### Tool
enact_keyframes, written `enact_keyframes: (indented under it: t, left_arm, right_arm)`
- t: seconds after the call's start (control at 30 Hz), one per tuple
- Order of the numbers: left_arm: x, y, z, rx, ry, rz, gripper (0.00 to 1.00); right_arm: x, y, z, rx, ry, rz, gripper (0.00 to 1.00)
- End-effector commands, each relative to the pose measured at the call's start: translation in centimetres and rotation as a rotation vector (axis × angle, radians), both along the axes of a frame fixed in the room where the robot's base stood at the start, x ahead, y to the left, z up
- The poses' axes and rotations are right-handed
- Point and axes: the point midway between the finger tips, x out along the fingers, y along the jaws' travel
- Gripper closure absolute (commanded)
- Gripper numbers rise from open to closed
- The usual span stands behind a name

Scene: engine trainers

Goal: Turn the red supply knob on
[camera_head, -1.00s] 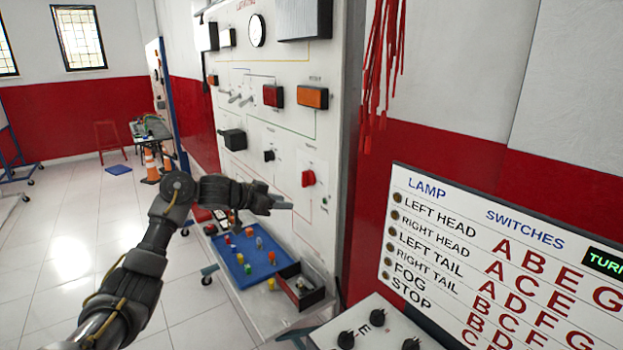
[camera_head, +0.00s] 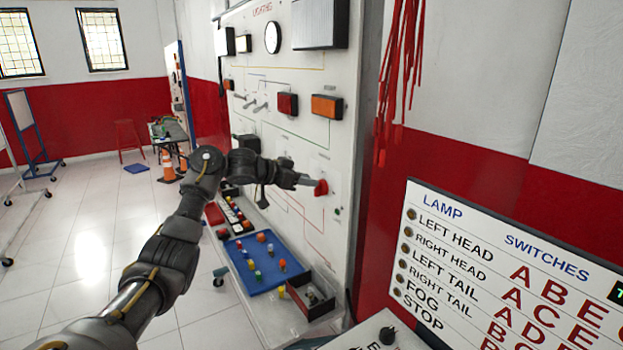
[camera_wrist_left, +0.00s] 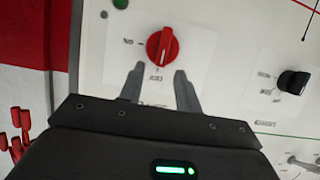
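The red supply knob (camera_head: 321,187) is on the white upright panel (camera_head: 300,235), right at the tips of my left gripper (camera_head: 309,181). In the left wrist view the red knob (camera_wrist_left: 162,48) shows whole, its grip bar upright, on a white plate with printed marks. The left gripper (camera_wrist_left: 158,72) is open there, its two fingers apart below the knob. The fingertips reach the knob's lower edge; I cannot tell whether they touch it. The knob is not between the fingers along its full height. My right gripper is in neither view.
A black knob (camera_wrist_left: 293,81) sits beside the red one in the wrist view. A blue tray (camera_head: 265,270) with small coloured parts and an open box (camera_head: 309,296) lie below the panel. A lamp and switch chart (camera_head: 490,260) stands at the right.

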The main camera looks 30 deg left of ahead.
Motion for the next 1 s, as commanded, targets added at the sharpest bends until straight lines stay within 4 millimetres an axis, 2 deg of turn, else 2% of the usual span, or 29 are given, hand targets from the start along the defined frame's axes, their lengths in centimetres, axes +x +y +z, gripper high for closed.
enact_keyframes:
  t: [0.2, 0.53, 0.8, 1.0]
  left_arm:
    - [1.7, -0.9, -0.8, 0.0, 0.0, 0.001, 0.66]
    - [2.0, -1.1, -1.0, 0.001, 0.0, 0.002, 0.66]
    - [1.9, -1.1, -1.0, 0.0, -0.001, 0.002, 1.0]
    - [1.9, -1.1, -1.0, 0.003, -0.003, 0.002, 1.0]
  right_arm:
    - [0.0, 0.4, 0.5, 0.004, 0.0, -0.002, 0.64]
    - [0.0, 0.3, 0.5, 0.003, 0.001, -0.001, 0.64]
    - [-0.1, -0.1, 0.5, -0.001, 0.001, 0.001, 0.64]
    - [-0.1, -0.2, 0.5, -0.002, 0.002, 0.001, 0.64]
